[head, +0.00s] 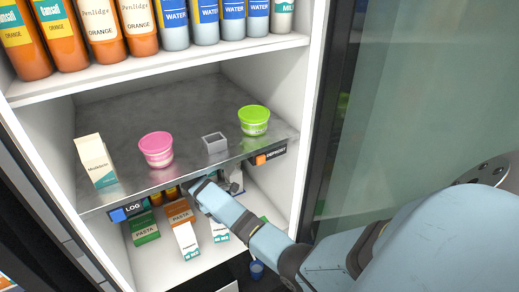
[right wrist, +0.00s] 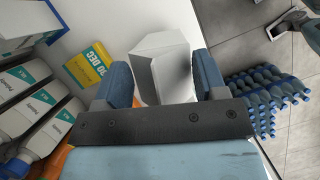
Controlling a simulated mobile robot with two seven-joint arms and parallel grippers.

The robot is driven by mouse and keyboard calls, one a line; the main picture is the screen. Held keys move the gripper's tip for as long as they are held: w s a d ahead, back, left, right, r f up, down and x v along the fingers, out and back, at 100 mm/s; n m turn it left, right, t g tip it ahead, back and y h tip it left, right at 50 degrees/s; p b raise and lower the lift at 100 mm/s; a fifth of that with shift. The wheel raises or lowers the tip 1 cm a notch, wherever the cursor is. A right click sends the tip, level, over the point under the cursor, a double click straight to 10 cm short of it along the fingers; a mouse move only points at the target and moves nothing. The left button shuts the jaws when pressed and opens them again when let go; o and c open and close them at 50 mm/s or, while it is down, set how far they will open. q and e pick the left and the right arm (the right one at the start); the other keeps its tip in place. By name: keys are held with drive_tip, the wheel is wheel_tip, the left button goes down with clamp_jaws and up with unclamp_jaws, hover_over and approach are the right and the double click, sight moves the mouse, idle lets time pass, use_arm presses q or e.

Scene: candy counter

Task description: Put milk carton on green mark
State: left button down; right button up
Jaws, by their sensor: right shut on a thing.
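In the right wrist view, my right gripper (right wrist: 163,82) is shut on a plain white carton (right wrist: 164,62), one blue finger on each side. I cannot read a label on it. In the head view my right arm (head: 230,212) reaches under the middle shelf's front edge, and the shelf hides most of the gripper. Another carton, cream with a teal band (head: 97,163), stands upright at the left of the middle shelf. A small green patch (head: 264,219) shows at the lower right of the lower shelf, partly hidden by my arm; I cannot tell what it is. My left gripper is not in view.
The middle shelf (head: 150,95) holds a pink tub (head: 156,149), a small grey box (head: 215,143) and a green tub (head: 253,120). A cabinet wall (head: 310,110) stands right.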

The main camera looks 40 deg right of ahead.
drive_tip(key=s+d+f+p, duration=0.1)
drive_tip(key=s+d, duration=0.2)
drive_tip(key=d, duration=0.4)
drive_tip(key=s+d+f+m+p, duration=0.1)
drive_tip(key=s+d+f+p, duration=0.1)
drive_tip(key=d, duration=0.6)
drive_tip(key=shift+s+d, duration=0.25)
drive_tip(key=shift+s, duration=0.3)
drive_tip(key=shift+f, duration=0.15)
drive_tip(key=o, duration=1.7)
drive_tip(key=shift+g, duration=0.3)
drive_tip(key=shift+c, duration=0.2)
